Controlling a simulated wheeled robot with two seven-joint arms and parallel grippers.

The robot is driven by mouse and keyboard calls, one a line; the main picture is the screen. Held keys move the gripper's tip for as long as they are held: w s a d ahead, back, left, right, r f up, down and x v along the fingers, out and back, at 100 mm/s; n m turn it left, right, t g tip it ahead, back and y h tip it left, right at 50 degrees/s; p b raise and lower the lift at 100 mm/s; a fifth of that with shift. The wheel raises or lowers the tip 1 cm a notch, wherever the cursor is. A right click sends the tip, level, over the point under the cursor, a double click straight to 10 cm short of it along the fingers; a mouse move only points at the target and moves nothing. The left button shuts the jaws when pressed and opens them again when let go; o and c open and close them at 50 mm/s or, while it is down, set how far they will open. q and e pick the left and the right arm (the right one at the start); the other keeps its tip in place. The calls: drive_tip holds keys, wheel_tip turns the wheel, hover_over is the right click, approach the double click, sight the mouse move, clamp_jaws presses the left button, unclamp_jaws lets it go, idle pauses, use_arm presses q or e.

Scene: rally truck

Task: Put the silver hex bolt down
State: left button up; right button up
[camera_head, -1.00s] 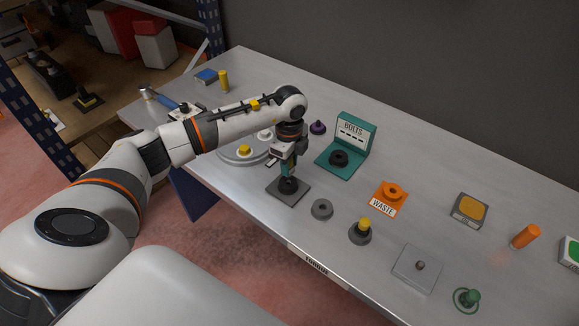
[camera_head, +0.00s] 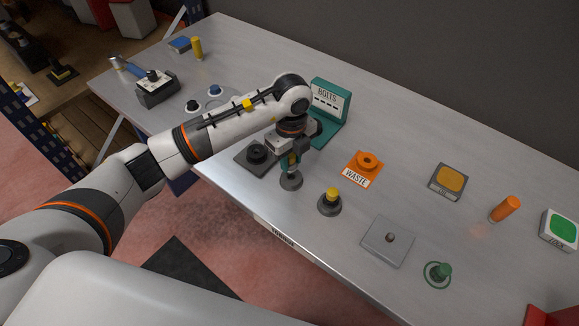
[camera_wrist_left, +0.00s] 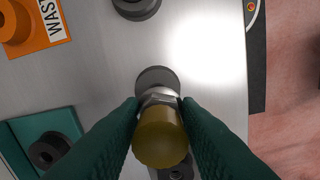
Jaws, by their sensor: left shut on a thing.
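My left gripper (camera_head: 291,163) is shut on the silver hex bolt (camera_wrist_left: 158,96). In the left wrist view, the bolt's rounded dark-yellow end (camera_wrist_left: 160,143) faces the camera between the green fingers, and its silver hex part points down. A round grey disc (camera_head: 290,182) on the table is right under the gripper. It also shows in the left wrist view (camera_wrist_left: 156,77), just past the bolt. I cannot tell whether the bolt touches the disc. My right gripper is not in view.
A dark square plate with a black ring (camera_head: 257,154) lies left of the gripper. The teal BOLTS stand (camera_head: 330,100) is behind it. The orange WASTE holder (camera_head: 366,162) and a grey base with a yellow-topped piece (camera_head: 329,203) are to the right. The table's front edge is near.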

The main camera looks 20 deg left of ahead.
sight(292, 169)
use_arm(q)
drive_tip(key=shift+d+f, duration=0.1)
drive_tip(key=shift+f, duration=0.15)
drive_tip(key=f+p, duration=0.1)
drive_tip(key=f, duration=0.2)
drive_tip(key=shift+d+f, duration=0.1)
drive_tip(key=shift+d, duration=0.1)
drive_tip(key=shift+w+a+f, duration=0.1)
drive_tip(key=shift+f, duration=0.15)
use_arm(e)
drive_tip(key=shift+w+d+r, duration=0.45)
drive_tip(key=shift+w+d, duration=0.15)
use_arm(q)
drive_tip(key=shift+f, duration=0.1)
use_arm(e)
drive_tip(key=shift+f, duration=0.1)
use_arm(q)
drive_tip(key=shift+f+b, duration=0.15)
drive_tip(key=shift+b, duration=0.2)
drive_tip(key=o, duration=0.8)
drive_tip(key=shift+c, duration=0.2)
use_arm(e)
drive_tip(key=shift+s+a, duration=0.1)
